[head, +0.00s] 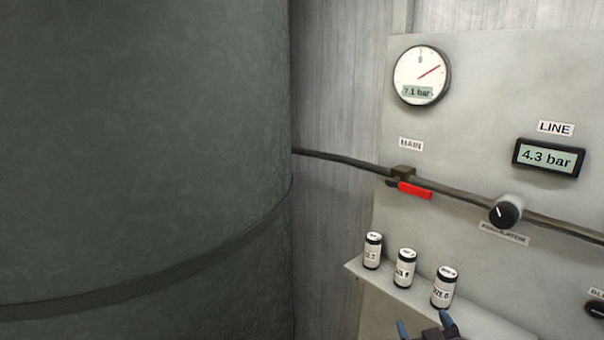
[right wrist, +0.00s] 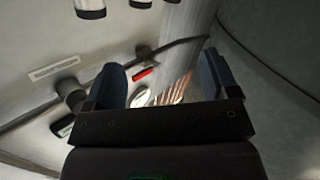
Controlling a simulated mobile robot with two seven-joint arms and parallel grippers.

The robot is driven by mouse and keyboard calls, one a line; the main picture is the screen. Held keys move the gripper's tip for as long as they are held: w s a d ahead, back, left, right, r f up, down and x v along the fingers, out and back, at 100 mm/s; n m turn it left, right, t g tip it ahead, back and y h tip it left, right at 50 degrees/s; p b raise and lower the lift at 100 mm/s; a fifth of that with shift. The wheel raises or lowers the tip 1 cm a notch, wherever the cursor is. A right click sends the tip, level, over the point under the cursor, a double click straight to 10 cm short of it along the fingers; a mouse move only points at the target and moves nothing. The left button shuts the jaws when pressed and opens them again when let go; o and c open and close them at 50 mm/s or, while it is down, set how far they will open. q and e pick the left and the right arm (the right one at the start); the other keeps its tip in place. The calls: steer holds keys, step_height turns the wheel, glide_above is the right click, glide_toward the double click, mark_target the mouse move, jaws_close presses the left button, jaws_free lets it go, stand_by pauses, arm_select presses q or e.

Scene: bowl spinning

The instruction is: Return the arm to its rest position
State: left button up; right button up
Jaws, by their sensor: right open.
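My right gripper (head: 424,324) shows at the bottom edge of the head view, only its blue fingertips and part of its dark body. It is below the small shelf with cylinders, near its front in the picture. In the right wrist view the gripper (right wrist: 161,82) has its two blue fingers wide apart, with nothing held between them. Behind the gap lie the wall panel and the pipe. The rest of my right arm is out of the head view. My left gripper is in neither view.
A large dark tank (head: 145,150) fills the left. The panel (head: 480,90) carries a gauge (head: 421,76), a 4.3 bar display (head: 548,158), a regulator knob (head: 506,211) and a red valve handle (head: 415,190). Several labelled cylinders (head: 405,268) stand on the shelf (head: 395,292).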

steer(key=s+d+f+m+g, duration=0.1)
steer(key=s+d+f+g, duration=0.1)
steer(key=s+f, duration=0.9)
steer(key=s+d+f+m+g+b, duration=0.1)
steer(key=s+f+g, duration=0.2)
steer(key=s+f, duration=0.7)
steer(key=shift+s+d+f, duration=0.35)
steer(key=shift+s+f, duration=0.05)
stand_by(0.6)
